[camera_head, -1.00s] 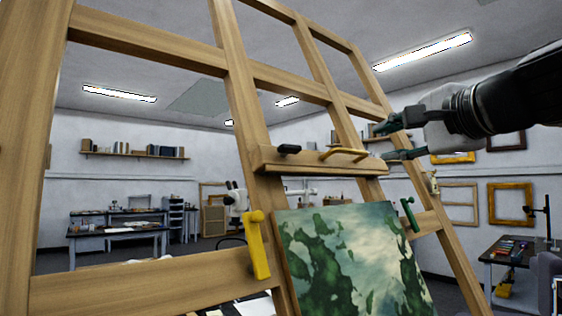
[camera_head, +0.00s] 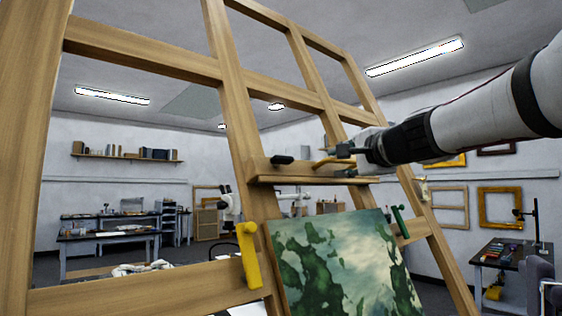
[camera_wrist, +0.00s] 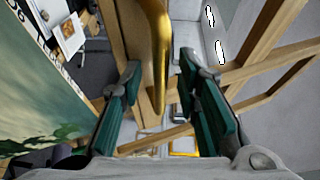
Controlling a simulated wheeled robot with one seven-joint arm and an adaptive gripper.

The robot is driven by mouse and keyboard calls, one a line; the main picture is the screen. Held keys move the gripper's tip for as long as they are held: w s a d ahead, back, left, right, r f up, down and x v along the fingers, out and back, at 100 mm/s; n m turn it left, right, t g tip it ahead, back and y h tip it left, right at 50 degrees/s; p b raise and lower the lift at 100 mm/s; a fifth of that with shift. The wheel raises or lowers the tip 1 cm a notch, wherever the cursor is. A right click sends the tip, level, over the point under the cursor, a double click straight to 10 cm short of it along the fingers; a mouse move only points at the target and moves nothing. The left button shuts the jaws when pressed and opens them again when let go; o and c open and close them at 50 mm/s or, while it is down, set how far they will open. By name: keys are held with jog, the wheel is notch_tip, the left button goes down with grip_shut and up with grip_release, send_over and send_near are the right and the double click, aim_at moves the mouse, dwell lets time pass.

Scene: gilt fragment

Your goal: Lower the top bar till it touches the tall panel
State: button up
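The top bar (camera_head: 310,180) is a wooden ledge across the easel, with a brass handle (camera_head: 325,163) and a black knob (camera_head: 283,160) on it. The tall panel (camera_head: 345,255), painted in green and cream, stands below it; a gap shows between the bar and the panel's top edge. My gripper (camera_head: 338,160) is at the handle's right part. In the wrist view, the brass handle (camera_wrist: 158,40) runs between my open green-padded fingers (camera_wrist: 160,85), with space visible on both sides.
The easel's wooden frame (camera_head: 232,110) surrounds the bar. A yellow lever (camera_head: 249,257) is at the panel's left and a green lever (camera_head: 400,222) at its right. A side table (camera_head: 500,255) stands at the right.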

jog(key=shift+w, duration=0.1)
grip_shut()
jog(key=shift+d+f+b, duration=0.1)
jog(key=shift+f+b, duration=0.45)
notch_tip(320, 180, down, 6)
jog(key=s+d+b, duration=0.1)
jog(key=s+b, duration=0.1)
jog(key=b, duration=0.4)
jog(key=shift+s+d+r, duration=0.15)
jog(key=shift+d+r, duration=0.05)
jog(key=shift+d, duration=0.05)
